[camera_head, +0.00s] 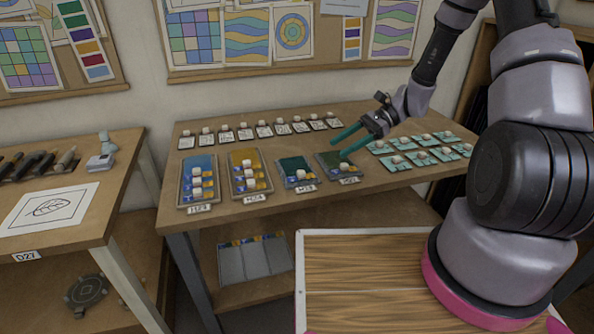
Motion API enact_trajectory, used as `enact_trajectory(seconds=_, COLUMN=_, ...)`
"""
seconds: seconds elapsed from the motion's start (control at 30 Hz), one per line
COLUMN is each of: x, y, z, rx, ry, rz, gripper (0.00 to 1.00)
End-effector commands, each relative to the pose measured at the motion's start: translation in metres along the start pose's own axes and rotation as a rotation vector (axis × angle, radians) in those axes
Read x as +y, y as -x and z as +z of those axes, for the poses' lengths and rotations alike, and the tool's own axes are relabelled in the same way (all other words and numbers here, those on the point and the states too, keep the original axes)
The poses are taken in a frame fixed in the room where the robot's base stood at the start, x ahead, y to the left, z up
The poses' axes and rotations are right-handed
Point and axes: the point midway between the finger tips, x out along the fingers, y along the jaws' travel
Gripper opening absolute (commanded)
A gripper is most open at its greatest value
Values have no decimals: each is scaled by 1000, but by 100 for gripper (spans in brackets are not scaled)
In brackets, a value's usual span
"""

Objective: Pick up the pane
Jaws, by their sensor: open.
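Several small panes with white knobs are on the worktable, and I cannot tell which one the task means. A row of clear panes with dark marks (232,136) runs along the back. A cluster of teal-green panes (404,160) lies at the right. Four trays along the front, one of them blue (199,166), hold small blue and yellow pieces with white knobs. I see nothing between the fingers. Its height above the tray is hard to judge.
The trays carry labels on the table's front edge. A shelf below holds a grey rack (254,262). At the left, another table holds tools and a leaf drawing (50,207). A wooden board (365,275) lies in front. The tabletop's middle has bare wood.

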Motion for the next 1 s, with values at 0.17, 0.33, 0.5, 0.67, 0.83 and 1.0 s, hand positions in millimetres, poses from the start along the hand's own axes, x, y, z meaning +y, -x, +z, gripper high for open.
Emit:
enact_trajectory(seconds=0.17, x=-2, y=-17, z=-18, rx=-74, ry=-71, rz=-21, gripper=62)
enact_trajectory(seconds=0.33, x=-3, y=-40, z=-19, rx=-87, ry=-81, rz=-23, gripper=62)
enact_trajectory(seconds=0.5, x=-3, y=-65, z=-16, rx=-85, ry=-81, rz=-24, gripper=62)
enact_trajectory(seconds=0.67, x=-4, y=-76, z=-15, rx=-84, ry=-81, rz=-25, gripper=62)
enact_trajectory(seconds=0.83, x=-1, y=-99, z=-9, rx=-85, ry=-80, rz=-21, gripper=62)
enact_trajectory(seconds=1.0, x=-1, y=-121, z=-7, rx=-83, ry=-80, rz=-23, gripper=62)
